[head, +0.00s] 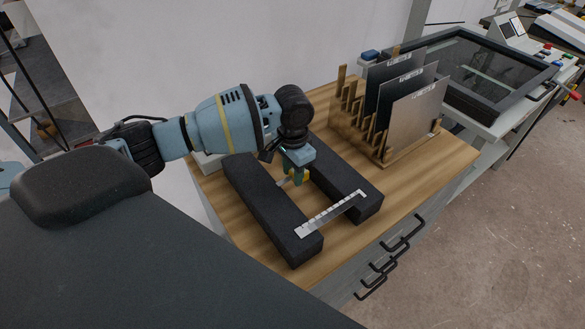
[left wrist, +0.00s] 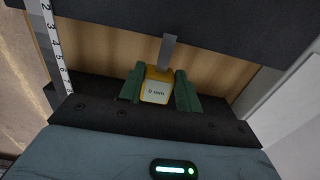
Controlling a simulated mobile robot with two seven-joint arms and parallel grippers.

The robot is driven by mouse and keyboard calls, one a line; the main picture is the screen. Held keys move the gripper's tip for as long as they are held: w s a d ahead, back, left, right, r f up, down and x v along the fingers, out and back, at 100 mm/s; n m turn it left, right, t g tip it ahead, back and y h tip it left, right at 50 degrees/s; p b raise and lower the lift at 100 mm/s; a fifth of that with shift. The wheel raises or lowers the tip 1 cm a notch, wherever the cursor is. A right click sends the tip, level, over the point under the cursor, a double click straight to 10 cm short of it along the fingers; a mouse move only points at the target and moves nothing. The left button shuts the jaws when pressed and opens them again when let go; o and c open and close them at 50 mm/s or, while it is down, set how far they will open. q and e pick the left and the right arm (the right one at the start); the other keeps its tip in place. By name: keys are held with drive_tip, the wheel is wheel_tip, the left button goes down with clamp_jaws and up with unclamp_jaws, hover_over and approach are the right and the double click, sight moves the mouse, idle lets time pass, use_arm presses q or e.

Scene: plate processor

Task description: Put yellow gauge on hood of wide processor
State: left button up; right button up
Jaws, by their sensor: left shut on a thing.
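The yellow gauge (left wrist: 157,88) is between the green fingers of my left gripper (left wrist: 160,92), which is shut on it; its face reads "0 mm" and a thin grey strip extends from it. In the head view my left gripper (head: 297,176) is low over the wooden cabinet top, between two black blocks, and mostly hides the gauge. I cannot tell whether the gauge touches the wood. A machine with a dark glass-topped lid (head: 490,72) stands at the back right, apart from the gripper. I cannot tell whether it is the wide processor. My right gripper is not in view.
The black blocks (head: 262,205) (head: 368,203) lie on the wooden top (head: 440,163). A wooden rack (head: 345,108) holds upright plates (head: 415,118) behind. Drawer handles (head: 405,232) jut from the cabinet front. Floor is clear at right.

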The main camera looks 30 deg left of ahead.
use_arm(q)
drive_tip(key=o, duration=1.1)
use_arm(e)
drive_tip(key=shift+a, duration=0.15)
use_arm(q)
drive_tip(key=shift+r, duration=0.2)
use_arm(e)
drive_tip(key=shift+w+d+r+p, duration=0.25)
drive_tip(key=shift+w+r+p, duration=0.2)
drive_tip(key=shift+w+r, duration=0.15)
use_arm(q)
wheel_tip(320, 180, up, 13)
drive_tip(key=shift+f, duration=0.15)
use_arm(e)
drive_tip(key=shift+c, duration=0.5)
